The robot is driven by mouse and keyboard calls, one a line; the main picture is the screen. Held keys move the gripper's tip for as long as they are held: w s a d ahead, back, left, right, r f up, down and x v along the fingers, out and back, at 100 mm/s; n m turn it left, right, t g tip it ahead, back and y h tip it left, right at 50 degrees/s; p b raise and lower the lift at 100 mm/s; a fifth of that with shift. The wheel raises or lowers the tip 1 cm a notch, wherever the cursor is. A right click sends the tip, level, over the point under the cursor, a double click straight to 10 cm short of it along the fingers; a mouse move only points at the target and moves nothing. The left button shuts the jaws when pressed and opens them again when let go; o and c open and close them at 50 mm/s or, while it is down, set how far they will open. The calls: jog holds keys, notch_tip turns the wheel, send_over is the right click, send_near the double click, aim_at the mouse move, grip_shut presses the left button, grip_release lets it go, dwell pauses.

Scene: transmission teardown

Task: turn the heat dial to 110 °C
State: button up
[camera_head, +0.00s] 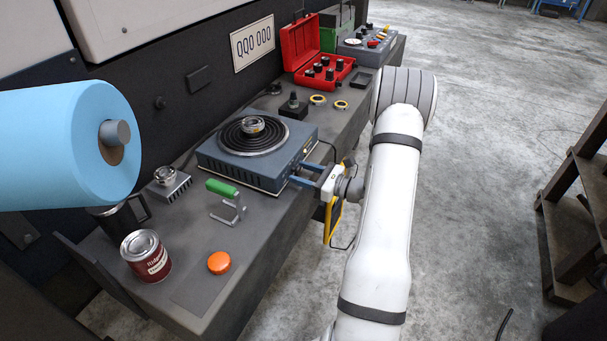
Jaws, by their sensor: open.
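The blue-grey hot plate (232,165) sits on the bench, with a black coil (238,139) on top. A small metal ring-shaped part (252,125) rests on the coil. My gripper (297,173) is at the front face of the hot plate, its two blue fingers spread and pointing at that face. The heat dial cannot be made out; the fingers cover that part of the face. I cannot tell whether the fingers touch the dial or stand around it. The temperature marks are too small to read.
A green-handled tool (222,187), an orange button (219,263), a dark red can (146,257) and a black mug (121,219) stand on the near bench. An open red case (305,53) stands farther back. A blue roll (70,147) fills the left foreground. Open floor lies right.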

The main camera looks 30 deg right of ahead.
jog(key=v, duration=0.7)
jog(key=shift+s+d+p, duration=0.25)
jog(key=shift+s+p, duration=0.1)
jog(key=shift+p, duration=0.05)
jog(key=s+a+r+n+g+p, duration=0.4)
jog(key=a+r+n+g, duration=0.25)
jog(key=a+r, duration=0.2)
jog(key=s+a+r+n+g+p, duration=0.4)
jog(key=a+r+n+g, duration=0.3)
jog(key=a, duration=0.3)
jog(key=s+a+r+n+t+h+p, duration=0.1)
jog(key=s+r+n+h+p, duration=0.3)
jog(key=r+n, duration=0.3)
jog(key=s+a+r+n+t+h+p, duration=0.1)
jog(key=s+r+n+h+p, duration=0.4)
jog(key=r, duration=0.6)
jog(key=s+n+h, duration=0.2)
jog(key=n, duration=0.1)
jog(key=shift+s+a, duration=0.25)
jog(key=shift+s, duration=0.1)
